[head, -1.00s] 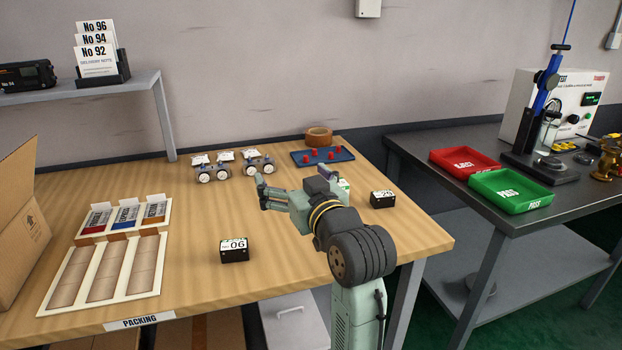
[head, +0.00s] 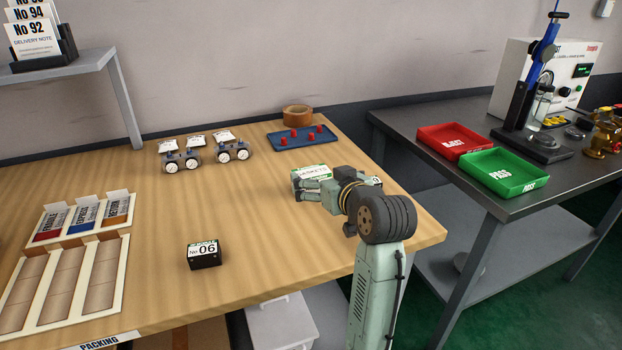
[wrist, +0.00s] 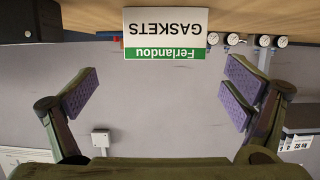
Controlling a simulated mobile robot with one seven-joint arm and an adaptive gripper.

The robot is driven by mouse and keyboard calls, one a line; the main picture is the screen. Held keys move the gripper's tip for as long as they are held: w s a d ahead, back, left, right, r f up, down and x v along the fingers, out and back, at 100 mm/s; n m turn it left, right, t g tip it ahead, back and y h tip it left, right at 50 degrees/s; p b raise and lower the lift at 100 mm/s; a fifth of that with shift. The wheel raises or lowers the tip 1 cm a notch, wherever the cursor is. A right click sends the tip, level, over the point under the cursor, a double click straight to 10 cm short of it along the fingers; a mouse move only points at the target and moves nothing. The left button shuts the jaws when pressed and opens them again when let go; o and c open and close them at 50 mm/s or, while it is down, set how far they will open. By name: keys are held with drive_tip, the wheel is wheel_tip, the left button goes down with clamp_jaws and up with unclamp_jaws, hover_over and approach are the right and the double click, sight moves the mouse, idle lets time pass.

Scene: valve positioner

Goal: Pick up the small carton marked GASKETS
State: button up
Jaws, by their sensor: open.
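The small carton marked GASKETS (head: 311,172) is white with a green band and stands on the wooden packing table. In the wrist view the carton (wrist: 165,28) is upside down, its labelled face towards me, at the top of the picture. My gripper (head: 300,190) is open and empty, low over the table and close to the carton's near side, hiding part of it in the head view. In the wrist view its purple-padded fingers (wrist: 162,75) are spread wider than the carton, which lies beyond the fingertips.
A black No 06 box (head: 204,255) stands nearer the front. A sorting rack (head: 66,262) is on the left. Red (head: 455,141) and green (head: 503,173) trays are on the right-hand bench.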

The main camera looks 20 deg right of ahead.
sight(312, 172)
drive_tip(key=x, duration=0.3)
drive_tip(key=p+x, duration=0.1)
drive_tip(key=shift+w+a+f, duration=0.1)
drive_tip(key=shift+w+a, duration=0.15)
drive_tip(key=shift+w, duration=0.1)
drive_tip(key=c, duration=1.3)
